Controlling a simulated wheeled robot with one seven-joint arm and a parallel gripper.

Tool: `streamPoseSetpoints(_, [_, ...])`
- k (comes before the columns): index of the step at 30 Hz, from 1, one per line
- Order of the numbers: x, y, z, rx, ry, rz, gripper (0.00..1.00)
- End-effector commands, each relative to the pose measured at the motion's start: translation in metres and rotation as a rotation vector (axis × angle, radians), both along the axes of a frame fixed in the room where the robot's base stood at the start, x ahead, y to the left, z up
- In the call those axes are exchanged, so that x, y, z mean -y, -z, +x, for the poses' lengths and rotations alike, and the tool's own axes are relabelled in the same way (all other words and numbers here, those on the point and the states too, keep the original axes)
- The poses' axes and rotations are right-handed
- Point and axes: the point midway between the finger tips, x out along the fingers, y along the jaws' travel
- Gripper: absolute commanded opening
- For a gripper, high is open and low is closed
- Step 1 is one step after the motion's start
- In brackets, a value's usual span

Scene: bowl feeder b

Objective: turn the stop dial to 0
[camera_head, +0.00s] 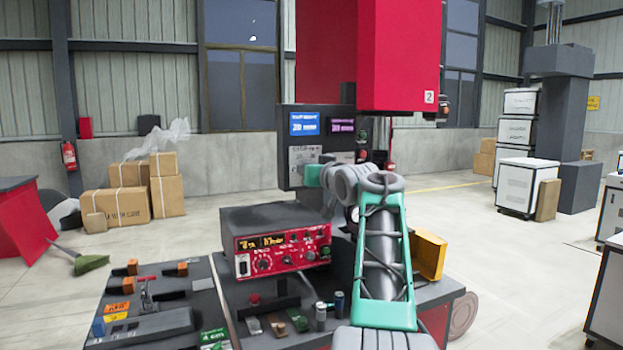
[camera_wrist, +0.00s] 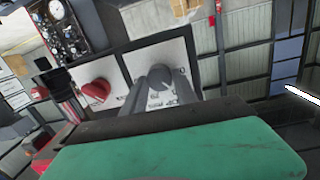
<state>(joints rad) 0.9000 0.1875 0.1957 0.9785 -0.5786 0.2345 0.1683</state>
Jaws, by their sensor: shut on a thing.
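My gripper (camera_wrist: 158,88) reaches to a panel with two pale plates in the wrist view. Its two grey fingers are shut on a round grey dial (camera_wrist: 162,76) on the right plate (camera_wrist: 185,62). Marks show on the plate around the dial, but I cannot read them or the dial's setting. A red knob (camera_wrist: 95,92) sits on the left plate (camera_wrist: 110,78), apart from the fingers. I cannot tell from labels which is the stop dial. In the head view the panel (camera_head: 283,150) stands behind my arm, which hides the dial and fingertips.
A blue screen (camera_head: 304,123) sits on the panel above the plates. A red control box (camera_head: 281,245) stands on the bench in front, left of my arm. A yellow bin (camera_head: 430,254) is close on the right. Levers and switches (camera_head: 150,290) fill the left front.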

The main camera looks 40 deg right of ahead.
Motion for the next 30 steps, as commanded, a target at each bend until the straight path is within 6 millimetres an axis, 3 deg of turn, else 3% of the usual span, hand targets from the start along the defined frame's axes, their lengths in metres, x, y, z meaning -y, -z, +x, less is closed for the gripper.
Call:
streamPoseSetpoints(18, [-0.0005, 0.0047, 0.0004, -0.162, 0.000, -0.547, 0.00])
streamPoseSetpoints(30, [-0.0010, 0.0031, 0.0004, -0.226, 0.000, -0.772, 0.00])
